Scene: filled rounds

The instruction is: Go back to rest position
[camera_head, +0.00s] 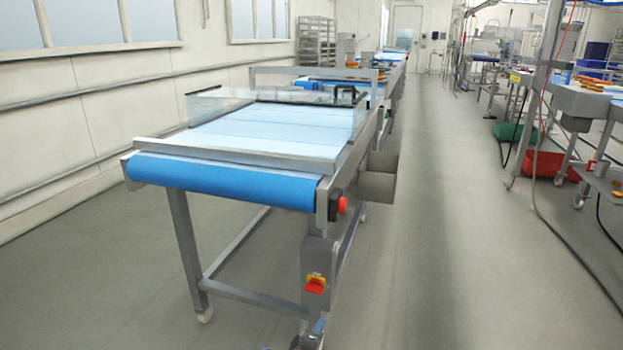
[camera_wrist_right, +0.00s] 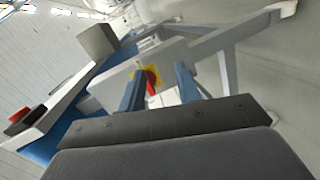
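My right gripper (camera_wrist_right: 160,80) is open, with its two blue-grey fingers apart and nothing between them in the right wrist view. The red and yellow switch (camera_wrist_right: 150,79) on the conveyor's leg shows beyond and between the fingertips; I cannot tell the exact gap. In the head view only a small part of what looks like this gripper (camera_head: 309,334) shows at the bottom edge, just below the switch (camera_head: 315,284). My left gripper is in neither view.
A conveyor table (camera_head: 225,181) with a blue belt and steel legs stands directly ahead. A red button (camera_head: 342,205) and a grey metal box (camera_head: 377,186) sit on its right side. Grey floor (camera_head: 440,230) is clear to the right, up to a red crate (camera_head: 545,165) and workbenches.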

